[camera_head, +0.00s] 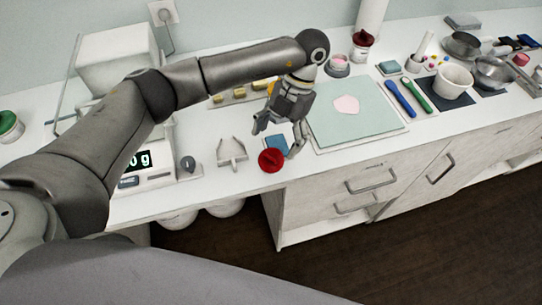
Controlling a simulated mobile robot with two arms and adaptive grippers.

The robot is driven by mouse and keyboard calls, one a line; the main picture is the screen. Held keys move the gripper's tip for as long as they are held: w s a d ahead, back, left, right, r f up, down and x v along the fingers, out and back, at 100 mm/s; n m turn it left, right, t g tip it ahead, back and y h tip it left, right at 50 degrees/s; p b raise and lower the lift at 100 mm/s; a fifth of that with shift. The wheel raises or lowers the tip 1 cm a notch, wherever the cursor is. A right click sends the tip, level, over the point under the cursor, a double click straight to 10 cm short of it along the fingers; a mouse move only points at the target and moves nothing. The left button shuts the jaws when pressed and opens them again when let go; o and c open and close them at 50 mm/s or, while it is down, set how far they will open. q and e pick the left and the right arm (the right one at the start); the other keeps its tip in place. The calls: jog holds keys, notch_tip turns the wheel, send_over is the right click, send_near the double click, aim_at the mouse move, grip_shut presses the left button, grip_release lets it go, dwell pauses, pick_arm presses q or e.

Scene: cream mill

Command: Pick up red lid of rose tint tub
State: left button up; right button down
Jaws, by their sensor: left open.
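The red lid (271,160) is round with a raised grip and lies near the counter's front edge, over the front part of a blue square (276,143). My left gripper (278,141) is open and points down just behind and above the lid, one finger on each side of the blue square. I cannot tell whether a finger touches the lid. A small open tub with pink content (338,66) stands at the back and may be the rose tint tub. My right gripper is not in view.
A pale green mat (345,120) with a pink patch lies right of the gripper. A grey forked holder (231,152) and a scale (145,172) are to the left. Blue (399,98) and green (416,94) tools lie to the right. A jar with a dark red top (362,46) stands behind.

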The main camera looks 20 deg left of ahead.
aim_at(271, 157)
pick_arm(q)
jog(key=shift+s+a+f, duration=0.15)
jog(key=shift+s+f, duration=0.15)
jog(key=shift+f, duration=0.35)
jog(key=shift+s+a+f+p, duration=0.1)
jog(key=shift+s+f+p, duration=0.15)
jog(key=shift+f+p, duration=0.35)
jog(key=p+x, duration=0.2)
jog(key=x, duration=0.1)
jog(key=shift+s+f, duration=0.15)
jog(key=shift+f, duration=0.3)
jog(key=c, duration=0.7)
jog(key=shift+c, duration=0.2)
jog(key=shift+r, duration=0.15)
